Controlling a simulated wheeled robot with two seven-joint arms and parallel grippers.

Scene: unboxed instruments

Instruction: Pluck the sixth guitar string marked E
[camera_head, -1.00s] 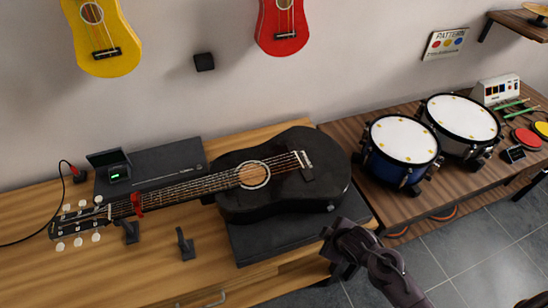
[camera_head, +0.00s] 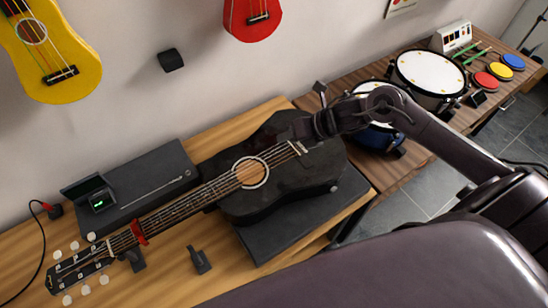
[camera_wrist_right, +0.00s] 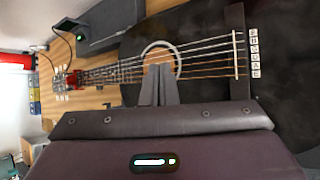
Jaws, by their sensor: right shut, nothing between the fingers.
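The black acoustic guitar (camera_head: 270,195) lies on its back, its neck toward the lower left. Its strings run over the round sound hole (camera_head: 250,173), also in the wrist view (camera_wrist_right: 160,58). In the wrist view a column of small white letter labels (camera_wrist_right: 255,54) stands beside the bridge (camera_wrist_right: 236,54); the letters are too small to read surely. My right gripper (camera_head: 302,130) reaches in over the body's upper right and hides part of it. In the wrist view its fingers (camera_wrist_right: 160,70) are together and empty, overlapping the sound hole; contact with a string cannot be told. My left gripper is out of view.
A red clamp (camera_head: 138,232) sits on the neck. A dark case (camera_head: 145,182) and a small lit device (camera_head: 101,200) lie behind it. A blue drum (camera_head: 378,137) stands right of the guitar, partly behind my arm. Yellow (camera_head: 55,50) and red (camera_head: 250,15) ukuleles hang above.

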